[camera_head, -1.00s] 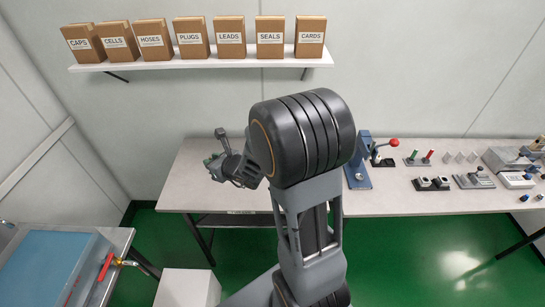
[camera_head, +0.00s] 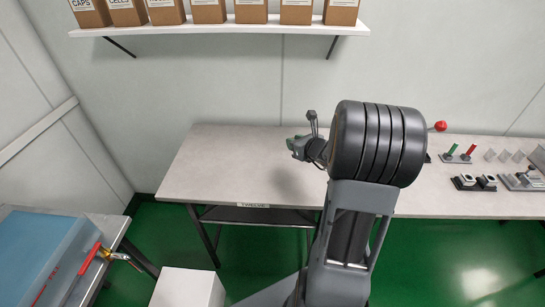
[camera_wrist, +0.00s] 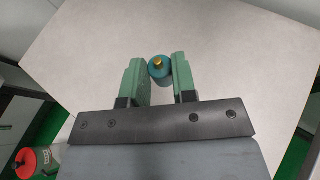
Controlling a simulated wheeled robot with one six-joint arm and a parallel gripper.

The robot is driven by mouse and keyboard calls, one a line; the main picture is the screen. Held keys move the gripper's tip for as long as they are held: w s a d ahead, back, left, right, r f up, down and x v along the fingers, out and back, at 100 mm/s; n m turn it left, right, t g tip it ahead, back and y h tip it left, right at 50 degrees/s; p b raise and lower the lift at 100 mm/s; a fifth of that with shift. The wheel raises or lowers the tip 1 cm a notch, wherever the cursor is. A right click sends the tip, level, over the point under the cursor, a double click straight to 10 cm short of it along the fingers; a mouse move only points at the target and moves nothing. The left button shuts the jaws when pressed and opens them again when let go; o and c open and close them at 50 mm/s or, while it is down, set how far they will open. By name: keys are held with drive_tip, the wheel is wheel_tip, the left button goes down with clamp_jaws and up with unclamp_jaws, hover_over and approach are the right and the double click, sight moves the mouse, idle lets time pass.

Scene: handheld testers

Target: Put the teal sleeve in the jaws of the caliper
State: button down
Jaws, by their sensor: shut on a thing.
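My gripper (camera_wrist: 159,78) has green fingers and is shut on the teal sleeve (camera_wrist: 160,75), a short teal cylinder with a gold-coloured tip in the wrist view. The sleeve is held between the fingertips above the pale bench top. In the head view my gripper (camera_head: 297,147) is over the bench, left of my dark arm joint; the sleeve is too small there to tell. I cannot make out the caliper in the current views.
The bench (camera_head: 225,165) is bare at its left. A red ball knob (camera_head: 440,126) shows beside my arm. A blue case (camera_head: 40,260) lies at lower left.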

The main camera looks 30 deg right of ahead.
drive_tip(key=a+f+x, duration=0.1)
drive_tip(key=x, duration=0.4)
drive_tip(key=b, duration=0.1)
hover_over(276, 160)
wheel_tip(276, 160, down, 4)
drive_tip(key=shift+s+d+f, duration=0.1)
drive_tip(key=shift+f, duration=1.8)
drive_tip(key=shift+f+b, duration=0.15)
drive_tip(key=shift+b, duration=0.15)
drive_tip(key=c, duration=0.9)
unclamp_jaws()
